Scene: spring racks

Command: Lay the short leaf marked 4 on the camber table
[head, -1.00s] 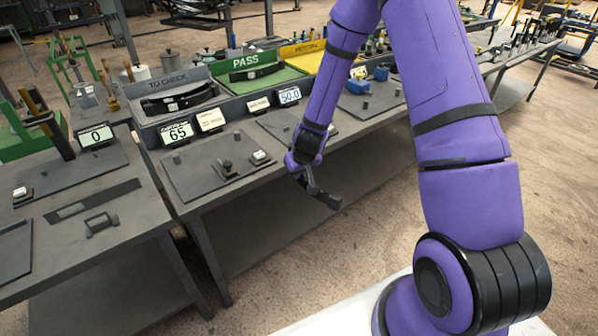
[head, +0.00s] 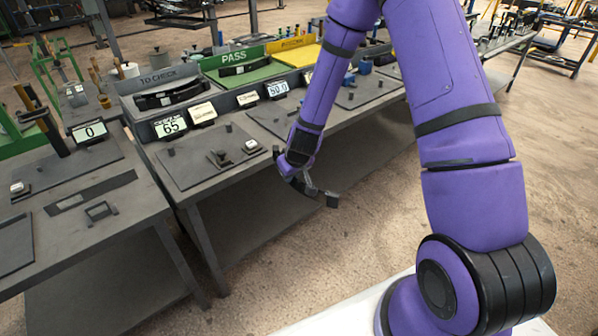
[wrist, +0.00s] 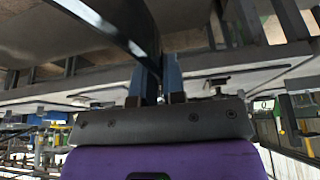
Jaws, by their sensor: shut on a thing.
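My gripper (head: 308,187) is shut on a dark, slightly curved leaf (head: 332,200), held in the air in front of the bench edge. In the wrist view the leaf (wrist: 104,22) runs from the upper left to between the finger tips (wrist: 158,85). No mark on it is readable. A similar plate (head: 268,118) is by the 50.0 display (head: 278,88). No label tells which is the camber table.
A grey TO CHECK tray (head: 160,78) and a green PASS tray (head: 236,60) hold dark leaves along the bench's back. A yellow tray (head: 295,54) stands farther right. A 0 display (head: 90,131) stands on the left bench. Open floor lies in front.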

